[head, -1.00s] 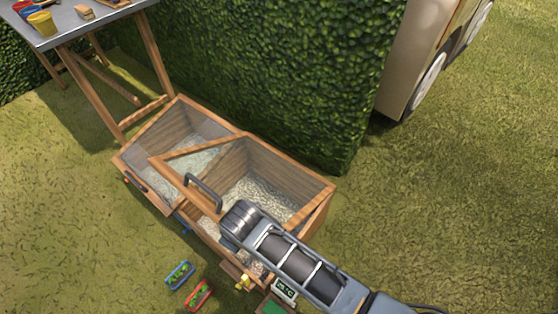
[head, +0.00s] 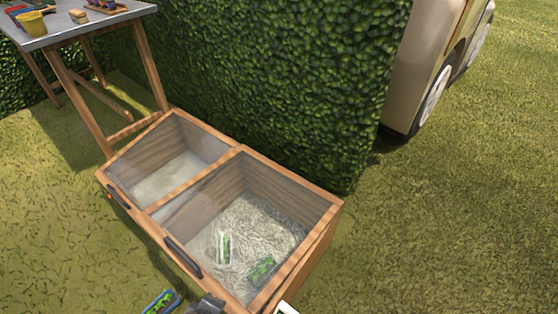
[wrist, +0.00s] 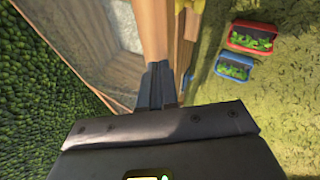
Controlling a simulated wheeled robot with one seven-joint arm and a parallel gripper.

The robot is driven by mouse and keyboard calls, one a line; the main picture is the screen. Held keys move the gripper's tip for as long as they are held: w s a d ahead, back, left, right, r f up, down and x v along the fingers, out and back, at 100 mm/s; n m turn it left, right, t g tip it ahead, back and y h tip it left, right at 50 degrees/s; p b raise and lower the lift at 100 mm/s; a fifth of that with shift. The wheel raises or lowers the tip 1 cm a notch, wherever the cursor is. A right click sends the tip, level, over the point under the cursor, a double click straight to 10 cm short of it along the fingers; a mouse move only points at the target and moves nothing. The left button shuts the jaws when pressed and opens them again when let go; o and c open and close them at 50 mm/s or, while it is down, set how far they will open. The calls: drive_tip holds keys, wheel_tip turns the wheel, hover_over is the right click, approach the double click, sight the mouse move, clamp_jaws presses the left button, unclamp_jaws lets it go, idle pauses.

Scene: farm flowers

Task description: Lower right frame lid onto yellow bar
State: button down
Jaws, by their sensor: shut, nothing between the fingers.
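The right frame lid (head: 288,268) is a wood-edged clear panel with a dark handle (head: 183,257). It lies low over the right half of the wooden cold frame, close to level with the left lid (head: 192,183). I cannot tell whether a small gap is left under its front edge. My gripper (head: 207,303) shows at the bottom edge of the head view, in front of the box. In the wrist view my gripper (wrist: 160,82) is shut and empty, beside a wooden edge (wrist: 153,28).
Small green-planted things (head: 223,248) show through the right lid. A red tray (wrist: 253,38) and a blue tray (wrist: 233,67) of seedlings sit on the grass. A hedge (head: 270,80) stands behind, a table (head: 85,27) at the left, a vehicle (head: 425,70) at the right.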

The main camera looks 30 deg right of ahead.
drive_tip(key=shift+h, duration=0.4)
drive_tip(key=shift+s+a+f+b, duration=0.1)
drive_tip(key=shift+a+f+b, duration=0.1)
drive_tip(key=shift+f+b, duration=0.85)
drive_tip(key=shift+a+f+b, duration=0.15)
drive_tip(key=shift+f+b, duration=0.5)
drive_tip(key=shift+f, duration=0.7)
drive_tip(key=shift+r, duration=0.1)
